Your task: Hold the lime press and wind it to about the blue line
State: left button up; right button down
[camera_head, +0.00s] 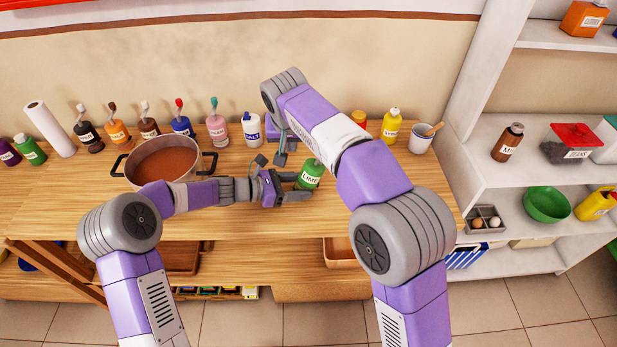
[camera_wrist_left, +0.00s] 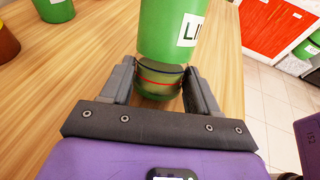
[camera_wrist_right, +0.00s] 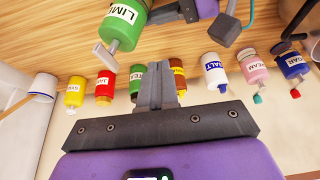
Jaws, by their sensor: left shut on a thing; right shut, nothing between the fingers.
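The lime press is a green bottle (camera_head: 311,174) with a white LIME label. In the left wrist view, its green body (camera_wrist_left: 172,28) sits above a darker see-through base with a red line. My left gripper (camera_head: 298,188) is shut around that base, one finger on each side. In the right wrist view, the press (camera_wrist_right: 122,22) has a pale grey crank handle (camera_wrist_right: 106,57) at its top end. My right gripper (camera_wrist_right: 155,85) is shut and empty, beside the handle and apart from it. The right arm partly crowds the press in the head view.
Several bottles, including a white SALT one (camera_head: 251,129), line the wall. A yellow bottle (camera_head: 391,125) and a white cup (camera_head: 421,138) stand at the right. Shelves rise further right.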

aim_at(309, 178)
jog(key=shift+f, duration=0.15)
jog(key=shift+f, duration=2.8)
jog(key=shift+w+d, duration=0.15)
jog(key=shift+w, duration=0.35)
jog(key=shift+w+d, duration=0.35)
jog(key=shift+d, duration=0.05)
dwell(0.5)
jog(key=shift+w+d, duration=0.2)
jog(key=shift+d, duration=0.25)
dwell(1.0)
jog(key=shift+d, duration=0.75)
dwell(0.5)
jog(key=shift+a+f, duration=0.1)
jog(key=shift+a, duration=0.15)
